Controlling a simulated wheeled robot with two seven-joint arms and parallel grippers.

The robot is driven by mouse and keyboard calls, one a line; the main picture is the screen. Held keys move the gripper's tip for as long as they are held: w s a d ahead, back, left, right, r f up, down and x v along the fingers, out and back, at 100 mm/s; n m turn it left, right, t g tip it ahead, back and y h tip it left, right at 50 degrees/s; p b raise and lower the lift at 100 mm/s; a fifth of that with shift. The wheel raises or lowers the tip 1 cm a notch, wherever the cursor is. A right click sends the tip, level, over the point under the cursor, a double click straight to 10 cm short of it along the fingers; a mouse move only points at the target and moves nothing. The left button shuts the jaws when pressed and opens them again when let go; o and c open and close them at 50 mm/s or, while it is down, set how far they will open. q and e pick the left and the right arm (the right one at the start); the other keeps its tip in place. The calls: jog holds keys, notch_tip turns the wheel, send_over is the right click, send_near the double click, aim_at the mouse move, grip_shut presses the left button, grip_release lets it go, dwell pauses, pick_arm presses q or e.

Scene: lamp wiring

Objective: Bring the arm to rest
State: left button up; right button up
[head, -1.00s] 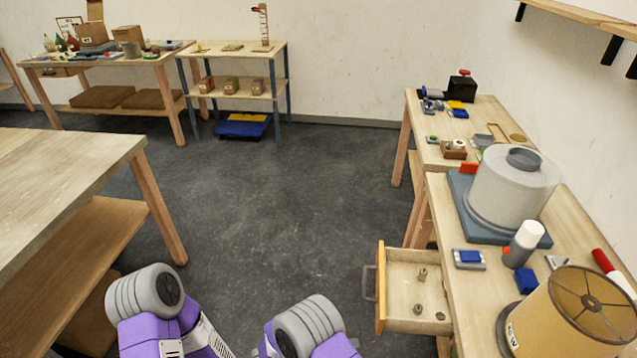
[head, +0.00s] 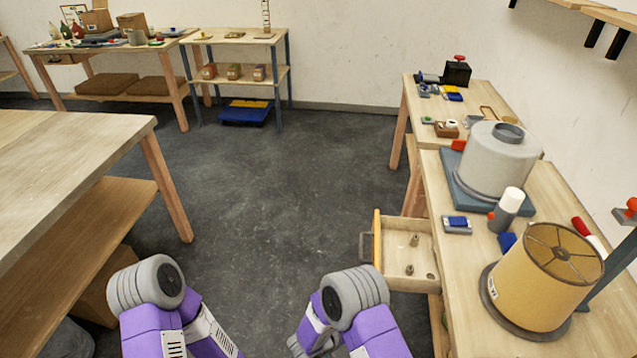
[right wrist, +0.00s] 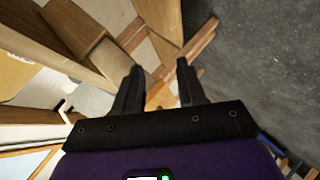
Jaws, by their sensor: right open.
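My right arm (head: 352,300) shows at the bottom middle of the head view, in front of the open drawer. My right gripper (right wrist: 157,82) shows in the right wrist view with its two black fingers apart and nothing between them. Its fingertips lie outside the head view or are hidden by the arm. My left arm (head: 150,290) shows at the bottom left of the head view. My left gripper is not in view.
An open drawer (head: 405,270) with small metal parts juts from the right bench. A lampshade (head: 545,275), a grey drum (head: 492,165) and a white-capped bottle (head: 508,205) stand on it. A table (head: 70,165) stands left. The floor (head: 285,180) between is clear.

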jog(key=s+f+m+g+y, duration=0.1)
jog(key=s+f+m+y, duration=0.15)
jog(key=f+y, duration=0.4)
jog(key=s+a+r+m+g+y, duration=0.1)
jog(key=s+r+g+y, duration=0.2)
jog(key=s, duration=1.2)
jog(key=g+y, duration=0.2)
jog(key=y, duration=0.2)
jog(key=shift+a+y+p, duration=0.35)
jog(key=shift+p, duration=0.05)
jog(key=shift+s, duration=0.2)
